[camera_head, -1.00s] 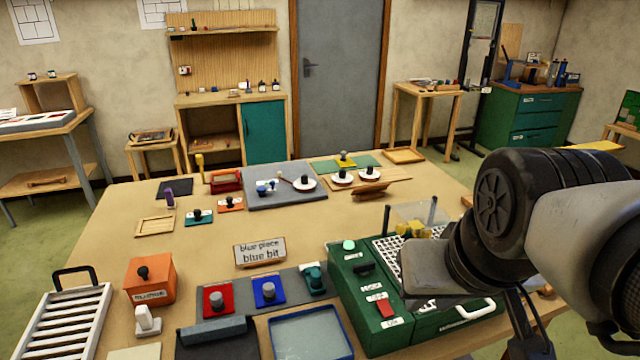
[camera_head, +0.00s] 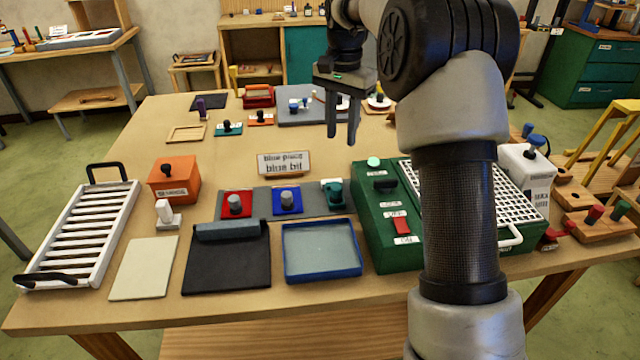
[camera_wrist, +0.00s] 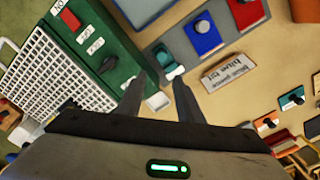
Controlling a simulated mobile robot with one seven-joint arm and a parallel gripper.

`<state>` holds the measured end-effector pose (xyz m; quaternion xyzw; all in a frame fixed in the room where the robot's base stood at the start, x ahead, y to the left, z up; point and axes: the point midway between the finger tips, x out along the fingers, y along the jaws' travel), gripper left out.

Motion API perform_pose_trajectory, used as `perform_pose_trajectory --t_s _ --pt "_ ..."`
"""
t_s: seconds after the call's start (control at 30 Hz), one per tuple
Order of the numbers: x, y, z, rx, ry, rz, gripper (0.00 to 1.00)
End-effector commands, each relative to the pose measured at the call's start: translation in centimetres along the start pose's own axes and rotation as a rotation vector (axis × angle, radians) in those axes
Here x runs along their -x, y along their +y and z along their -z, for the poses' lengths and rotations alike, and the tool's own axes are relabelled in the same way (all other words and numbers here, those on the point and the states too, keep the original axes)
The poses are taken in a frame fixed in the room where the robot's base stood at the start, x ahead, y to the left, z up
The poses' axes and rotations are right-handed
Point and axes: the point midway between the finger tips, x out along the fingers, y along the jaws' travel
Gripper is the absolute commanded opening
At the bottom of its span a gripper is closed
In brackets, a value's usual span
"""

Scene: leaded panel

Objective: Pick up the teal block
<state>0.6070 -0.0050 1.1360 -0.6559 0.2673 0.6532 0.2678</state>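A teal block (camera_head: 333,194) sits at the right end of a grey strip (camera_head: 260,205), beside the green machine; it also shows in the wrist view (camera_wrist: 168,64). A second, flat teal piece (camera_head: 228,129) with a black knob lies farther back left, also in the wrist view (camera_wrist: 291,98). I cannot tell for sure which one the task means. My gripper (camera_head: 344,138) is open and empty, pointing down above the table behind the sign. In the wrist view its fingertips (camera_wrist: 154,80) are apart, with the first teal block just beyond them.
A red piece (camera_head: 237,204) and a blue piece (camera_head: 288,201) share the grey strip. The green machine (camera_head: 372,225) stands right of it. A blue-rimmed tray (camera_head: 322,275) lies in front. A sign (camera_head: 284,164) stands behind. The table left of the sign is fairly clear.

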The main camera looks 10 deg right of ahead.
Motion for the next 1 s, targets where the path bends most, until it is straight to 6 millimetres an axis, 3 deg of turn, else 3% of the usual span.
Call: perform_pose_trajectory --t_s 0.17,0.6,1.0 --pt "-2.3 -0.1 0.2 -0.012 -0.008 -0.005 0.34" --pt "-11.2 -0.1 0.1 -0.01 -0.007 -0.004 0.34" --pt "-14.3 -0.3 0.0 -0.009 -0.007 -0.004 0.34"
